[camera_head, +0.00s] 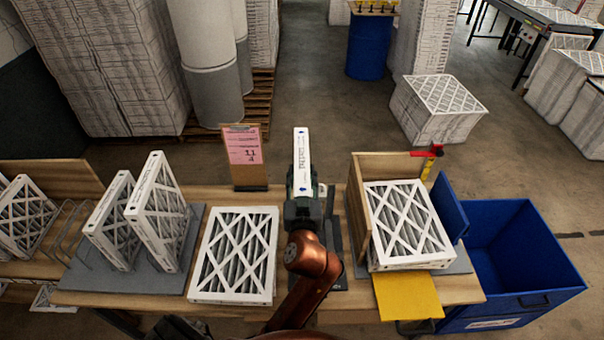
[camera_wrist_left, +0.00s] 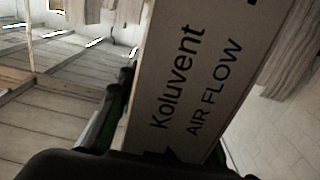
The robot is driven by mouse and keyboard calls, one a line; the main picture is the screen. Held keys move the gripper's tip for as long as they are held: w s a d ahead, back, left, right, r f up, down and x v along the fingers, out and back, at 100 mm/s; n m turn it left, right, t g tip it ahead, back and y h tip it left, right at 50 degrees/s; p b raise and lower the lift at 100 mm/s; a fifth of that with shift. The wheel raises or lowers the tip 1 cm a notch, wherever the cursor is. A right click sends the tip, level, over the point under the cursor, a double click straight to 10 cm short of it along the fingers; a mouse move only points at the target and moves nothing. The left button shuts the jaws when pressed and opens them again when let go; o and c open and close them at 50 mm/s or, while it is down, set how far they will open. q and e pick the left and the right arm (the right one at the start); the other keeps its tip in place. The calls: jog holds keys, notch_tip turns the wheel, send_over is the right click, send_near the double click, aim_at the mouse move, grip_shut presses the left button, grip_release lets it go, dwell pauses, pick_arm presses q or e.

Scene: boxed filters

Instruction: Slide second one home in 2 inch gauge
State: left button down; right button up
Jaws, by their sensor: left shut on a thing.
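My left gripper (camera_head: 304,205) is shut on a white-edged filter (camera_head: 301,160), held upright and seen edge-on above the middle of the table. In the left wrist view the held filter's printed edge (camera_wrist_left: 200,75) reads "Koluvent AIR FLOW". To its right stands a wooden fixture with a back board (camera_head: 388,165), a left wooden wall (camera_head: 358,208), a blue right plate (camera_head: 449,207) and a red-handled part (camera_head: 428,152). I cannot read a size on it. A filter (camera_head: 408,225) lies flat in this fixture, pleats up. My right gripper is not in view.
Another filter (camera_head: 235,256) lies flat left of my arm. Two filters (camera_head: 160,212) (camera_head: 112,222) stand on a grey mat at the left. A clipboard with a pink sheet (camera_head: 244,155) stands behind. A yellow plate (camera_head: 407,296) juts from the fixture's front; a blue bin (camera_head: 525,255) is at right.

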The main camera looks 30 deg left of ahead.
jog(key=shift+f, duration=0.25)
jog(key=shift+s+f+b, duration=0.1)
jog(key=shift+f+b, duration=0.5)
jog(key=shift+b, duration=0.15)
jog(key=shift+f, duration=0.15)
dwell(0.5)
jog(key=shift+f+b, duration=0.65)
jog(key=shift+b, duration=0.15)
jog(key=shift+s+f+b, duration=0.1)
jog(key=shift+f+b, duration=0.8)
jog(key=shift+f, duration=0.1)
dwell(0.5)
